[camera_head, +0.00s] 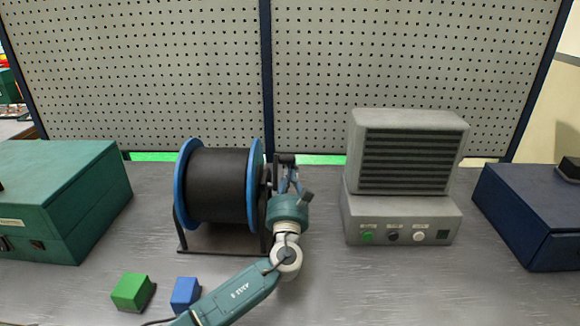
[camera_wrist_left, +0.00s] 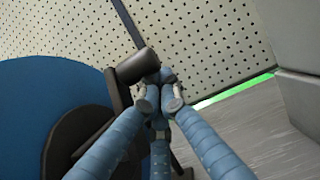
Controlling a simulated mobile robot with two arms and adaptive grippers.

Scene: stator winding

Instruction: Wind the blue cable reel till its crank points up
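The cable reel (camera_head: 216,185) has blue flanges and black cable, and stands in a black frame. Its crank is on the right side; the black handle (camera_head: 285,159) sits high, above hub level, but the exact crank angle is unclear. In the left wrist view the handle (camera_wrist_left: 137,65) sticks out beside the blue flange (camera_wrist_left: 40,100). My left gripper (camera_head: 291,180) is at the crank, its fingertips (camera_wrist_left: 161,97) drawn close together right at the handle's outer end. Whether they grip it is hidden by overlap. My right gripper is in neither view.
A grey vented machine (camera_head: 402,180) stands to the right of the crank with a gap. A green case (camera_head: 65,195) is at left and a dark blue box (camera_head: 535,215) at right. Green (camera_head: 131,292) and blue (camera_head: 185,293) blocks lie in front, near my left arm. A pegboard stands behind.

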